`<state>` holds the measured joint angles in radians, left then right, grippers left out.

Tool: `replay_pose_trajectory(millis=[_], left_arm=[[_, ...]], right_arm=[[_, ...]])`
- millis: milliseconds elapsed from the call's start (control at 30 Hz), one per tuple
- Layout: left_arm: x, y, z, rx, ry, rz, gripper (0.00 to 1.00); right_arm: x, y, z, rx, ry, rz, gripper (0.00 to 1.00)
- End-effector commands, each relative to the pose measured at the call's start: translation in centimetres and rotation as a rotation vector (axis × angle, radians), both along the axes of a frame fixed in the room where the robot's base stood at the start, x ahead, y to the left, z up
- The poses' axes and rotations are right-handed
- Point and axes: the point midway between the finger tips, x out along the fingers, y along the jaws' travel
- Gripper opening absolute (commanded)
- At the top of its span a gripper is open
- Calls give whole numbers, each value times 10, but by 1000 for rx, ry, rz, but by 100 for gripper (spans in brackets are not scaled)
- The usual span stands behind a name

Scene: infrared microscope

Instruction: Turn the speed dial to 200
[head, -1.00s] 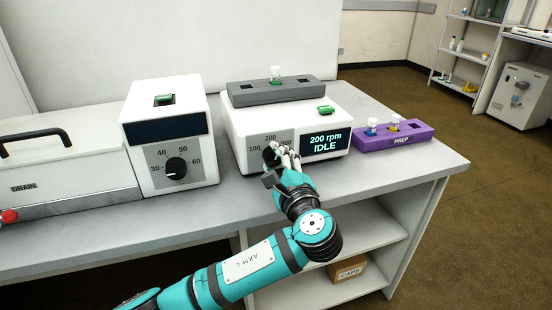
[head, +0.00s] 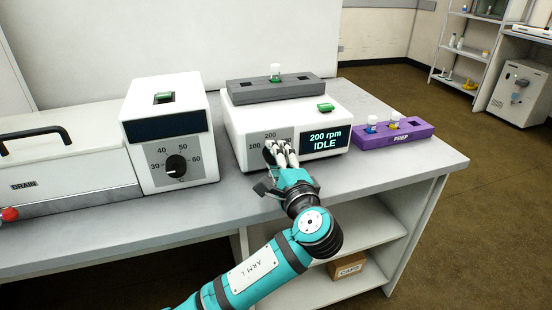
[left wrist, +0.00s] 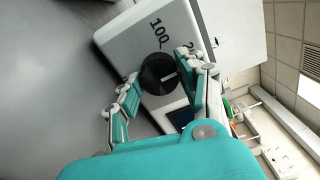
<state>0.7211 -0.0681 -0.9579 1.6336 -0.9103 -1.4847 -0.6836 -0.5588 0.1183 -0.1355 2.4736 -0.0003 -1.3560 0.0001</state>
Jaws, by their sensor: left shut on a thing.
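The speed dial (left wrist: 157,73) is a round black knob on the front of a white machine (head: 238,150). In the head view it is mostly hidden behind my fingers. Labels 100 and 200 show beside it. In the left wrist view its white pointer line points right, towards the partly hidden 200 mark. The machine's display (head: 325,142) reads 200 rpm, IDLE. My left gripper (head: 280,153) is at the dial, its fingers on either side of it, shut on it. My right gripper is not in view.
A grey rack (head: 275,91) with a vial and a green button (head: 325,107) are on top of the machine. A second unit (head: 170,140) with its own dial stands left. A purple PREP rack (head: 410,138) stands right. The front strip of bench is clear.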

Motion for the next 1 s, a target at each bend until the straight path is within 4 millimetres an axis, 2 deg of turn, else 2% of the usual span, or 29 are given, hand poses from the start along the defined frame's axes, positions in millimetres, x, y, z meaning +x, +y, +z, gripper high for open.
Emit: replay_pose_trajectory(millis=[100, 133, 300, 567, 667, 767, 1000], left_arm=[[-1, -1, -3, 1, 6, -1, 7], [-1, -1, -3, 1, 6, -1, 42], [0, 0, -2, 2, 5, 0, 63], [-1, -1, -1, 1, 3, -1, 63], [-7, -3, -1, 1, 3, -3, 63], [-20, -8, -1, -1, 3, -2, 63], [-70, -24, -2, -2, 5, -4, 63]], right_arm=[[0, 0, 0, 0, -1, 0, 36], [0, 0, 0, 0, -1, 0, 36], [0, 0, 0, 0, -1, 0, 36], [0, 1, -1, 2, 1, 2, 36], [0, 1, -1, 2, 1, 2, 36], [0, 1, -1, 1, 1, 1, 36], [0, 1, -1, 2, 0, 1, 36]])
